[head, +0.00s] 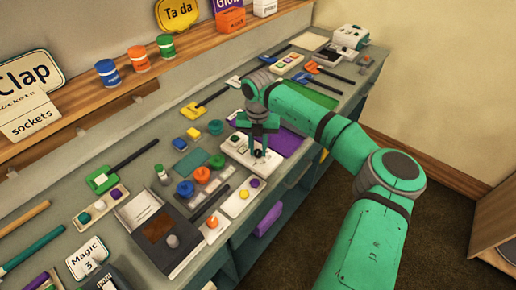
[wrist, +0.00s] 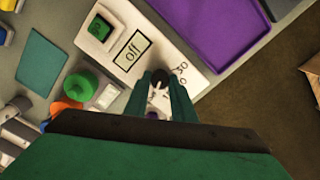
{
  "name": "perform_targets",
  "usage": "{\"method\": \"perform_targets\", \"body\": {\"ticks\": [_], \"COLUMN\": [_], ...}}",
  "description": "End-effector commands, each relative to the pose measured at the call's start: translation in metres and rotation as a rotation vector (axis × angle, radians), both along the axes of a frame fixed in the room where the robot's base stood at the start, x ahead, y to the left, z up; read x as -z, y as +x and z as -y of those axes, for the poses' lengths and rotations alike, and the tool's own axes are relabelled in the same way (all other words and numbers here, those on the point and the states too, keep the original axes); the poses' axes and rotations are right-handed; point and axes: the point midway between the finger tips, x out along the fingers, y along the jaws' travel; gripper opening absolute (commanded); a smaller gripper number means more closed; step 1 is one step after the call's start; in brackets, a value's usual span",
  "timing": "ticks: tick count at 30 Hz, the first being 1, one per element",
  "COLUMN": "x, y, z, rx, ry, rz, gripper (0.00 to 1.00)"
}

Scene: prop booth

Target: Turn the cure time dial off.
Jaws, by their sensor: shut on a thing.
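A white control panel (head: 233,149) lies on the bench near its front edge, below my gripper (head: 259,150). A small dark-topped dial (wrist: 159,76) sits between the two green fingers of my gripper (wrist: 162,88). The fingers are shut on it from both sides. The fingers hide part of the dial and the panel around it, and I cannot read the dial's setting. Some small marks show beside the dial.
A purple tray (wrist: 215,35) lies close beside the panel. A dark box with a grey knob (head: 172,241) stands nearer. A shelf with cans and signs runs along the back.

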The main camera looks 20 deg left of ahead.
Motion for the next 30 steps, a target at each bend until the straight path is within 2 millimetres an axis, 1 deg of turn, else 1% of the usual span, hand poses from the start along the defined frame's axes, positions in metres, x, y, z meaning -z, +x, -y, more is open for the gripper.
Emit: {"method": "perform_targets", "body": {"ticks": [1, 6, 12, 29, 30], "x": [0.001, 0.0012, 0.0013, 0.001, 0.0009], "y": [0.0005, 0.0006, 0.0005, 0.0016, 0.0016], "z": [0.0045, 0.0043, 0.0039, 0.0036, 0.0036], "rx": [0.036, 0.132, 0.202, 0.233, 0.233], "ry": [-0.01, -0.01, -0.008, -0.006, -0.006], "rz": [-0.002, -0.001, -0.001, 0.002, 0.002], "gripper": [0.01, 0.01, 0.01, 0.01, 0.28]}}
